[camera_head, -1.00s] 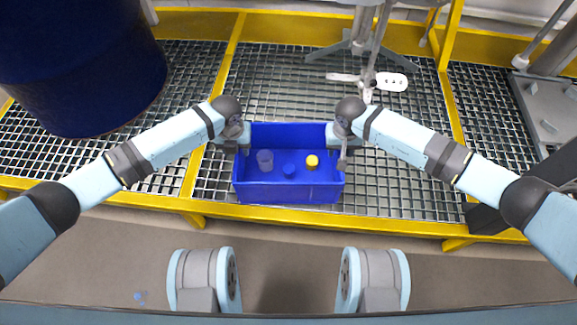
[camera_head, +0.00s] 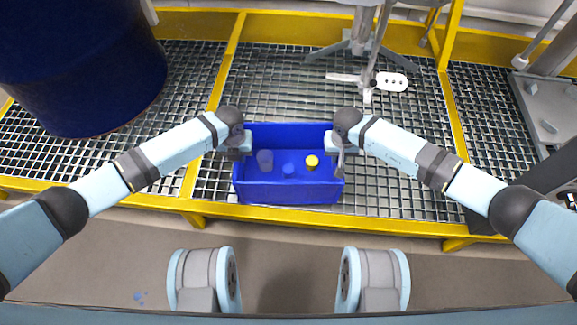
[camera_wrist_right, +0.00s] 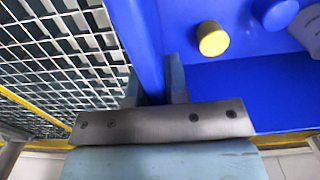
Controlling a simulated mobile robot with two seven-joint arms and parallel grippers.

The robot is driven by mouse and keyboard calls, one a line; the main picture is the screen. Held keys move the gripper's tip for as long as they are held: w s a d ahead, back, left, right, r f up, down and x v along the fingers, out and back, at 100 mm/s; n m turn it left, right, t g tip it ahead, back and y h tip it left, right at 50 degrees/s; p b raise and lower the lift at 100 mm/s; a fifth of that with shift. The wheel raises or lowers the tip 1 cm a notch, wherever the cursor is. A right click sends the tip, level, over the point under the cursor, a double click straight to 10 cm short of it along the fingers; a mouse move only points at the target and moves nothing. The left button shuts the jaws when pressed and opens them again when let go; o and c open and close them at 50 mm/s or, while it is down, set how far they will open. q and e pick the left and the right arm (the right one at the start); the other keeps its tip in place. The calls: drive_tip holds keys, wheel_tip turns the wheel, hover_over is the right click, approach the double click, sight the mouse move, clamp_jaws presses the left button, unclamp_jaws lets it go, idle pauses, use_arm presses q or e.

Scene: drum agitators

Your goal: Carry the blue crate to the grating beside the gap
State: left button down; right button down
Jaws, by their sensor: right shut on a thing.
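The blue crate (camera_head: 288,192) is in the middle of the head view, over the grating (camera_head: 270,70) near its yellow front edge. It looks level. Inside are a yellow-capped thing (camera_head: 312,161), a small blue thing (camera_head: 289,169) and a greyish-purple cup (camera_head: 265,158). My right gripper (camera_head: 339,148) is shut on the crate's right wall; in the right wrist view its fingers (camera_wrist_right: 155,85) straddle the blue wall. My left gripper (camera_head: 238,148) is at the crate's left wall, its fingers mostly hidden, so its grip cannot be told. Whether the crate touches the grating is unclear.
A large dark blue drum (camera_head: 80,60) stands on the grating at the left. A grey stand (camera_head: 362,45) with a white tag (camera_head: 393,81) is behind the crate. Yellow beams (camera_head: 228,75) divide the grating. Grating to the crate's right (camera_head: 405,195) is clear.

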use_arm(q)
drive_tip(key=shift+r, duration=0.1)
use_arm(e)
drive_tip(key=shift+r, duration=0.1)
